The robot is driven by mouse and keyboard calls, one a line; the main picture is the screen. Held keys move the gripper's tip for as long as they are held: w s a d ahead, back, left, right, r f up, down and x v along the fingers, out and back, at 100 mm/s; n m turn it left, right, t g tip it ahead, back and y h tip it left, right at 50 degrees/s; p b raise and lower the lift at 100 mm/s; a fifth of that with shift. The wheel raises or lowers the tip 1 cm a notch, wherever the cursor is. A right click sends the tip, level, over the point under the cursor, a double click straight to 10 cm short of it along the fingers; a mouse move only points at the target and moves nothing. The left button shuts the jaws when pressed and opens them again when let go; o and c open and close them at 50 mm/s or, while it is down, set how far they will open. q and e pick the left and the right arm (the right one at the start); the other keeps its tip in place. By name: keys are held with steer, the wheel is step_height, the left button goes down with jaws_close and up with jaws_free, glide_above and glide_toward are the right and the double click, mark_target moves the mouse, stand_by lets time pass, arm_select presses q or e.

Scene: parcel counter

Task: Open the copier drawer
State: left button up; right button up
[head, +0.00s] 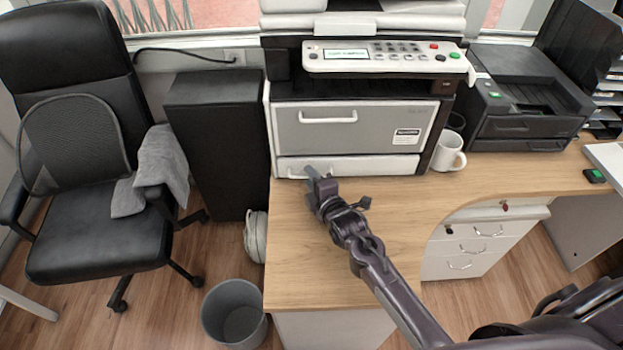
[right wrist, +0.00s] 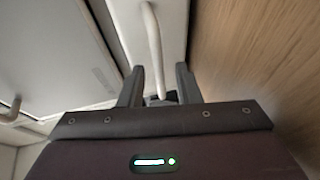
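The copier (head: 360,100) stands on the wooden desk, with a large grey front panel and a low white drawer (head: 385,166) under it. The drawer looks shut. Its pale bar handle shows in the right wrist view (right wrist: 152,40); in the head view my gripper partly covers it. My right gripper (head: 309,174) is at the left part of the drawer front. In the right wrist view its two fingers (right wrist: 159,84) are spread, one on each side of the handle's near end, with gaps visible. My left gripper is in neither view.
The grey panel above has its own handle (head: 328,117). A white mug (head: 449,152) stands right of the copier, beside a black printer (head: 525,100). The desk top (head: 300,230) before the drawer is clear. A bin (head: 234,312) and chair (head: 95,220) stand left.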

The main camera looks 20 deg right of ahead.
steer(key=shift+c, duration=1.4)
jaws_close()
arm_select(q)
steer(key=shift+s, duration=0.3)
arm_select(e)
steer(key=shift+s, duration=0.1)
